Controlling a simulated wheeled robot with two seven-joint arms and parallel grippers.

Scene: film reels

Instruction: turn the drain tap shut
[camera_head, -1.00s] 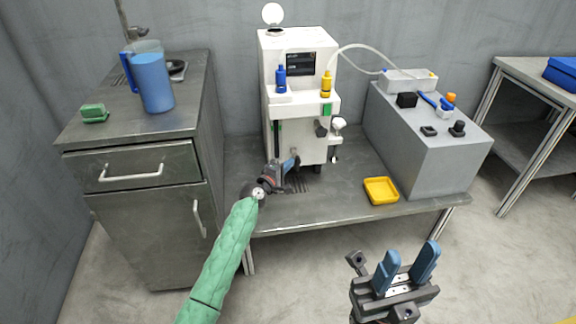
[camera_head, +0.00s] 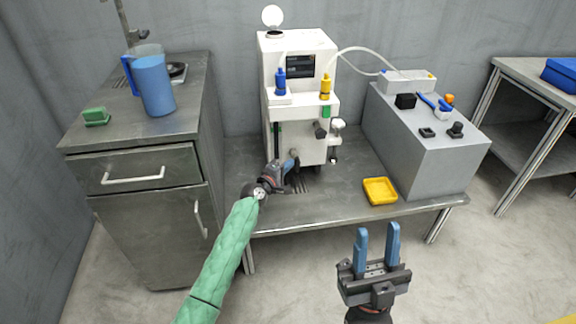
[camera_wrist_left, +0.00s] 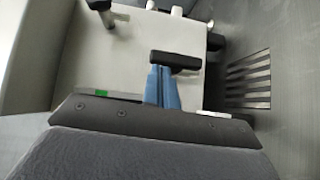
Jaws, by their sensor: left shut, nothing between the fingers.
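The white machine (camera_head: 300,122) stands on the low metal table. In the left wrist view a black bar-shaped handle (camera_wrist_left: 176,61), which looks like the drain tap, lies across the tips of my left gripper (camera_wrist_left: 163,72). Whether they touch I cannot tell. The left gripper's blue fingers are shut with nothing between them. In the head view my left gripper (camera_head: 292,164) is low at the machine's front, and it and the wrist hide most of the tap area. My right gripper (camera_head: 378,230) is open and empty, in front of the table.
A slotted grate (camera_wrist_left: 248,80) lies beside the machine's base. A yellow tray (camera_head: 380,191) sits near the table's front edge. A grey box (camera_head: 420,150) with small parts stands right. A cabinet (camera_head: 135,165) with a blue jug (camera_head: 153,85) stands left.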

